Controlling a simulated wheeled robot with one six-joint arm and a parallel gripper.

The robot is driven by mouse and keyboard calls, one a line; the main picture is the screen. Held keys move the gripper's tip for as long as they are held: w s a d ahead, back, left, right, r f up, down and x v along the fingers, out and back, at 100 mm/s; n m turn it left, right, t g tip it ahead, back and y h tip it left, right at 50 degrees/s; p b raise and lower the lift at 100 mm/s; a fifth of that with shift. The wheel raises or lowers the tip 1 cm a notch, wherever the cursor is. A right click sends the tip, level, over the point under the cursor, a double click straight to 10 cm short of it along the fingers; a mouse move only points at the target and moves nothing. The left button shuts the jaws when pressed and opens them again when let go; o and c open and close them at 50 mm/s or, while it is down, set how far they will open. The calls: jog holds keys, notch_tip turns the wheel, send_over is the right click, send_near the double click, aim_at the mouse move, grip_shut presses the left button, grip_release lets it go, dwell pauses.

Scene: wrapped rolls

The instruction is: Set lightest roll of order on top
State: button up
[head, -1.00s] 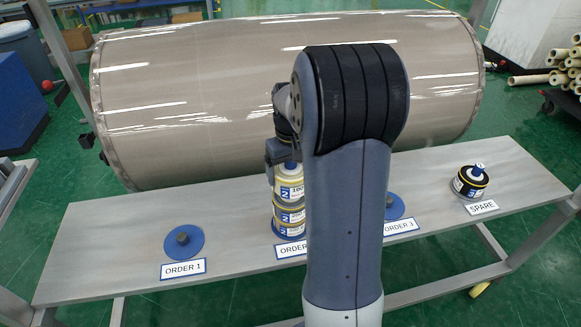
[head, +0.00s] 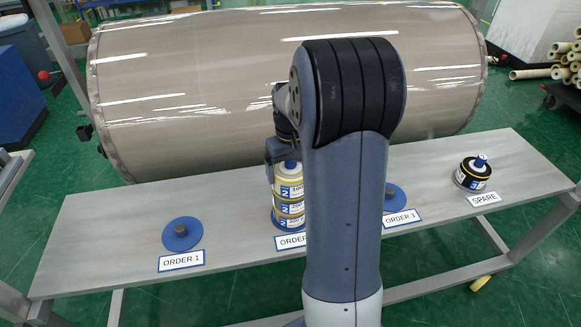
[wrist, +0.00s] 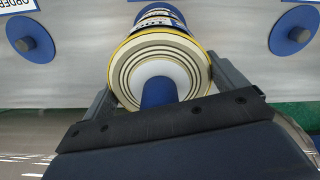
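A stack of white-labelled wrapped rolls stands on the ORDER 2 spot in the head view. Its labels show a blue 2, and the top roll (head: 289,190) seems to read 100. In the wrist view the top roll (wrist: 160,62) shows its ringed end, yellow rim and blue centre plug. My gripper (wrist: 160,80) has one finger on each side of it, and both appear to touch its rim. In the head view my arm hides part of the gripper and of the stack's right side. The lower rolls are mostly hidden in the wrist view.
ORDER 1's blue disc (head: 182,234) has a bare dark peg. ORDER 3's disc (head: 394,197) is partly behind my arm and also looks bare. A black-and-yellow roll (head: 472,173) stands at SPARE. A big wrapped cylinder (head: 200,90) lies behind the grey bench (head: 110,225).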

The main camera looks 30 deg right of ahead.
jog(key=shift+o, duration=0.7)
jog(key=shift+r, duration=0.1)
notch_tip(320, 180, up, 11)
jog(key=shift+f, duration=0.2)
jog(key=shift+f, duration=0.1)
notch_tip(320, 180, down, 10)
jog(key=shift+f+p, duration=0.1)
jog(key=shift+p, duration=0.2)
jog(key=shift+r+p, duration=1.05)
jog(key=shift+r, duration=0.75)
jog(key=shift+s+a, duration=0.1)
